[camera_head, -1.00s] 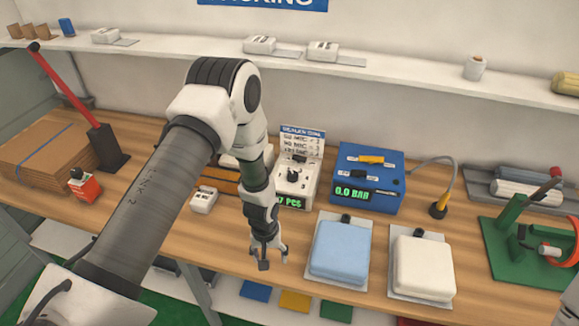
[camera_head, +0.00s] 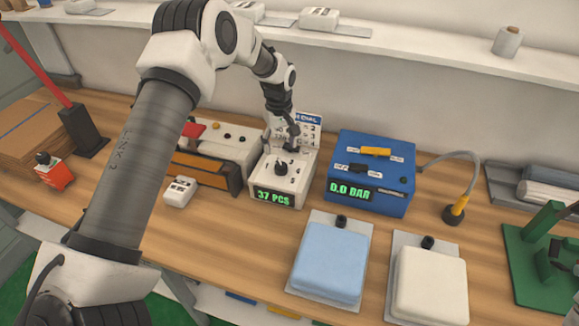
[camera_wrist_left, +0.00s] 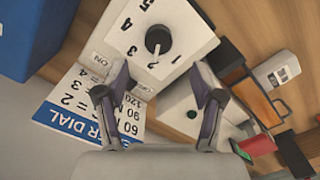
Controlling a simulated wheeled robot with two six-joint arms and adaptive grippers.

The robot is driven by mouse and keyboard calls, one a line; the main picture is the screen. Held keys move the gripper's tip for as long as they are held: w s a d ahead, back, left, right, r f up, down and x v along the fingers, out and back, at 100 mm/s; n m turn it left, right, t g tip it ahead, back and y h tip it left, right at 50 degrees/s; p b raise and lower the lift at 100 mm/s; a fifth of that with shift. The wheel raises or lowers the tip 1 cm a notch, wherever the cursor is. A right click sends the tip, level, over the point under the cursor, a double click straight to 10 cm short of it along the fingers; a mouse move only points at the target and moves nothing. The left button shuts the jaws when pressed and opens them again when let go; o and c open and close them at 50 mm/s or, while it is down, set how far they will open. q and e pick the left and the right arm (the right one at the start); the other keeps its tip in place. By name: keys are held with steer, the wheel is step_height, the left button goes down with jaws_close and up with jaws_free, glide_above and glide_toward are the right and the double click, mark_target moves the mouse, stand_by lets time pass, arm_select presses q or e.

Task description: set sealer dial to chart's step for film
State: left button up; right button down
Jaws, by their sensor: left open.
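The dial knob (camera_wrist_left: 158,39) is black and round, on a white box (camera_head: 262,180) with numbers 1 to 5 around it and a green "37 PCS" display. In the left wrist view its white mark seems to point near 2. The chart (camera_wrist_left: 75,105), headed "DIAL", lists 60 as 2, 90 as 3 and 120 as 4; its text is partly hidden. It also shows behind the box in the head view (camera_head: 308,124). My left gripper (camera_head: 291,148) is open and empty above the dial; in the wrist view its fingertips (camera_wrist_left: 161,70) are apart on the knob's near side.
The long white sealer body (camera_head: 225,145) adjoins the box on the left. A blue "0.0 BAR" unit (camera_head: 372,205) stands close on the right. A small white device (camera_head: 180,191) and blue and cream packs (camera_head: 332,262) lie in front. A shelf is above.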

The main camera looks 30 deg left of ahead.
mark_target(281, 165)
arm_select(q)
steer(key=shift+s+a+f, duration=0.1)
steer(key=shift+s+f, duration=0.05)
steer(key=shift+f, duration=0.5)
steer(key=f, duration=0.2)
steer(key=f+p, duration=0.1)
steer(key=f, duration=0.1)
steer(key=f+p, duration=0.1)
steer(key=f, duration=0.1)
steer(key=shift+w, duration=0.35)
steer(key=shift+s+f, duration=0.1)
steer(key=shift+f, duration=0.65)
steer(key=c, duration=1.1)
